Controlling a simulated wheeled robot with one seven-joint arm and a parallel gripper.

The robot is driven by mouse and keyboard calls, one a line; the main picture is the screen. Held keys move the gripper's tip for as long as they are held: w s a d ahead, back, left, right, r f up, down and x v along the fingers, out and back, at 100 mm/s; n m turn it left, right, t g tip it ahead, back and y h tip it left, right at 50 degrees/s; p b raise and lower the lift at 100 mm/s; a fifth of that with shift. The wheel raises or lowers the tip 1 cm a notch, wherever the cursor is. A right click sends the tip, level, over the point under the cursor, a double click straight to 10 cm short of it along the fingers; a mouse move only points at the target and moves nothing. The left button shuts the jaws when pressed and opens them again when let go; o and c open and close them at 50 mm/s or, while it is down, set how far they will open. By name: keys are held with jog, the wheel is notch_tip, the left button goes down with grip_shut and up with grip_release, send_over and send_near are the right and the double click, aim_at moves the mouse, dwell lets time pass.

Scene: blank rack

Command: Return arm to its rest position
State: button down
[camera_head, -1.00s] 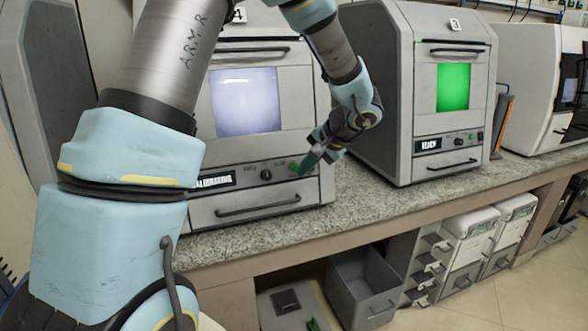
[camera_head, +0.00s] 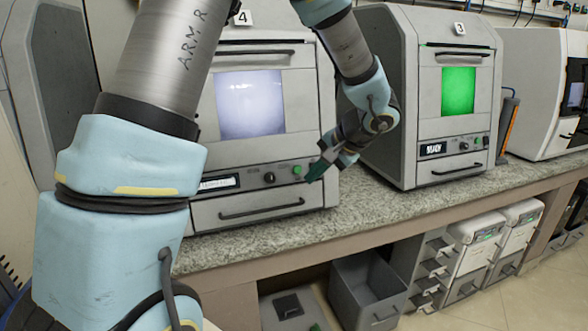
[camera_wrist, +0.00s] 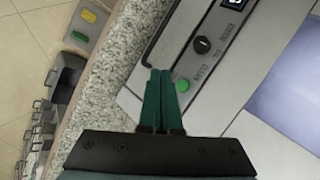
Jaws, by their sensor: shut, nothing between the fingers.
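My gripper (camera_head: 318,172) is in front of the lower right of the machine marked 4 (camera_head: 262,187), close to its green button (camera_head: 297,170). In the wrist view my gripper (camera_wrist: 161,75) shows two dark green fingers side by side, shut with nothing between them. The green button (camera_wrist: 183,86) is just right of the fingertips there, and the black knob (camera_wrist: 203,45) is further up. I cannot tell whether the fingers touch the panel. My arm reaches across the upper part of the head view.
The machine marked 3 (camera_head: 411,147) with a green window stands to the right on the speckled counter (camera_head: 386,205). A white machine (camera_head: 528,90) stands beyond it. Below the counter are an open grey bin (camera_head: 343,290) and white drawer units (camera_head: 475,240).

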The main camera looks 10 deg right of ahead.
jog(key=s+a+n+g+h, duration=0.1)
jog(key=s+a+n, duration=0.2)
jog(key=a, duration=0.5)
jog(key=s+a+f+n+g+h, duration=0.1)
jog(key=s+a+n+g+h, duration=0.1)
jog(key=a, duration=0.6)
jog(key=s+a+f+n+g+h, duration=0.1)
jog(key=s+a+n, duration=0.2)
jog(key=a, duration=0.6)
jog(key=shift+s+f+n+g+h, duration=0.3)
jog(key=shift+s+n, duration=0.1)
jog(key=shift+s, duration=0.15)
jog(key=c, duration=1.6)
grip_release()
dwell(1.7)
